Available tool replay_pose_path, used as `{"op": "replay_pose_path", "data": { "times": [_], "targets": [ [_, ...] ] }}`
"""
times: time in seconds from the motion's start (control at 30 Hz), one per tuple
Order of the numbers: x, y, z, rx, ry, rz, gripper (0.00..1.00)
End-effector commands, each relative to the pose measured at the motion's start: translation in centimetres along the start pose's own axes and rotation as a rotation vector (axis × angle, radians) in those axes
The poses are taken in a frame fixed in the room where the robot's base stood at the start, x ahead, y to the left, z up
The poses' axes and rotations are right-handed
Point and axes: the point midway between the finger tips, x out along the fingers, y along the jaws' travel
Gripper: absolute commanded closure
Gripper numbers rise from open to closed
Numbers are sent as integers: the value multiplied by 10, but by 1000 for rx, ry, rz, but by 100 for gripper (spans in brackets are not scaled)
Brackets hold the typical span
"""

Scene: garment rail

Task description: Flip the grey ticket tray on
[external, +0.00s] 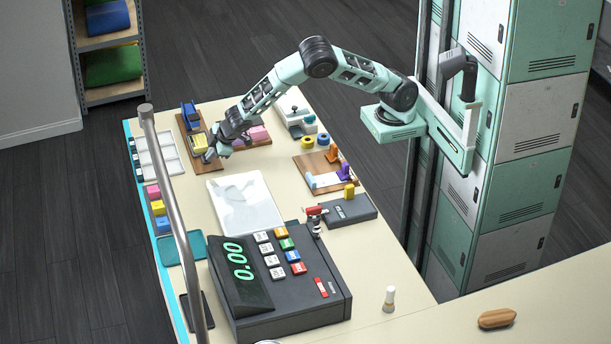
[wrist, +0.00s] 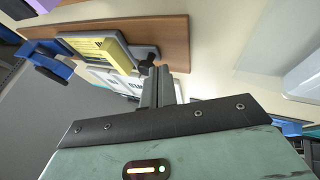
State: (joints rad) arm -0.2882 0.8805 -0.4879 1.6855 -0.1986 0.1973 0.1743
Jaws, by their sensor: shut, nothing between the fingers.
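A small grey tray-like unit (wrist: 149,52) with a yellow printed face and a raised yellow bar lies on a wooden board in the wrist view; I take it as the ticket tray. It also shows as a grey-edged unit with a yellow top (external: 199,141) in the external view. My gripper (wrist: 163,72) is shut and empty, its fingertips close beside the dark knob (wrist: 147,62) at the unit's end. I cannot tell whether they touch. In the external view my gripper (external: 209,156) points down at the unit's near edge. Whether the unit is on cannot be made out.
The wooden board (wrist: 178,40) also carries a blue item (external: 190,114). A pink item (external: 259,133) is to the right, a white sectioned tray (external: 171,153) to the left. A pale flat tray (external: 262,218) and a dark register (external: 285,300) stand nearer the camera.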

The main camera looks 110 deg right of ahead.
Motion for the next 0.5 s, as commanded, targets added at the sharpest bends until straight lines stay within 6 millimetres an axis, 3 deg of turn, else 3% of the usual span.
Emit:
{"op": "replay_pose_path", "data": {
  "times": [0.2,0.5],
  "targets": [
    [10,24,3,1,3,-2,100],
    [11,27,4,-1,2,0,100]
  ]
}}
